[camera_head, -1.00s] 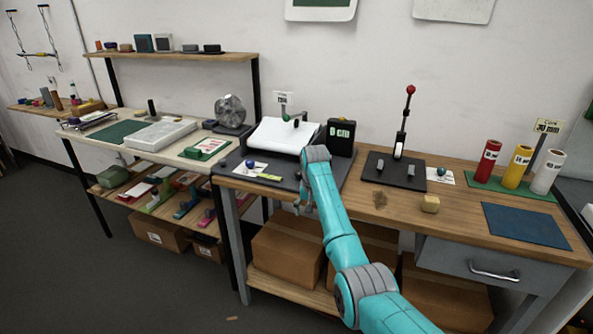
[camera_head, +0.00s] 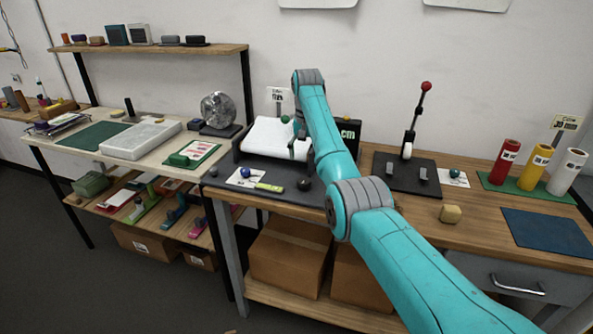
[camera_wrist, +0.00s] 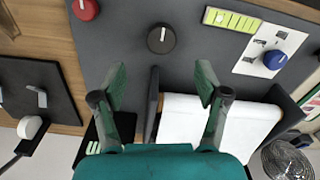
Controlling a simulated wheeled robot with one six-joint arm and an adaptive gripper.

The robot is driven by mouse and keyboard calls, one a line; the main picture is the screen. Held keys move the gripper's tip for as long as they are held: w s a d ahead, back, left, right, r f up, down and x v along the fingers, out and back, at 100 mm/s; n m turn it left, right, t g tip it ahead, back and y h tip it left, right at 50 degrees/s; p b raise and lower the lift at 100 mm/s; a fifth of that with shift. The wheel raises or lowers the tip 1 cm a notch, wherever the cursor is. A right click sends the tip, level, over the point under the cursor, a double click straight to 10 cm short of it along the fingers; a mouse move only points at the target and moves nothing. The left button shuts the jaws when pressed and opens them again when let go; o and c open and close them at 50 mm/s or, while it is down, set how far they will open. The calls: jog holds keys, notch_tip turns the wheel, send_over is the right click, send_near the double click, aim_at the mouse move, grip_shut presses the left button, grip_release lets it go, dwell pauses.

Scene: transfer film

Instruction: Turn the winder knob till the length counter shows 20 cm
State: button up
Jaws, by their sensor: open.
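A black round knob (camera_wrist: 161,39) with a pale mark sits on the dark base in front of the white film sheet (camera_wrist: 185,118). The knob also shows in the head view (camera_head: 304,184). The length counter (camera_head: 348,131) is a black box with a green display; "cm" shows, and my arm hides the number. Part of its display is at lower left in the wrist view (camera_wrist: 93,147). My gripper (camera_wrist: 160,80) is open and empty above the base, its fingers spread either side of the knob's line, apart from it.
A red knob (camera_wrist: 86,9) and a blue knob (camera_wrist: 275,60) on a white card flank the black knob. A yellow-green strip (camera_wrist: 232,20) lies near the card. A lever stand (camera_head: 405,172) with a red ball is right of my arm.

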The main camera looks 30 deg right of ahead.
aim_at(304, 180)
jog(key=f, duration=1)
jog(key=shift+w+d, duration=0.15)
jog(key=shift+w, duration=0.2)
jog(key=c, duration=1.2)
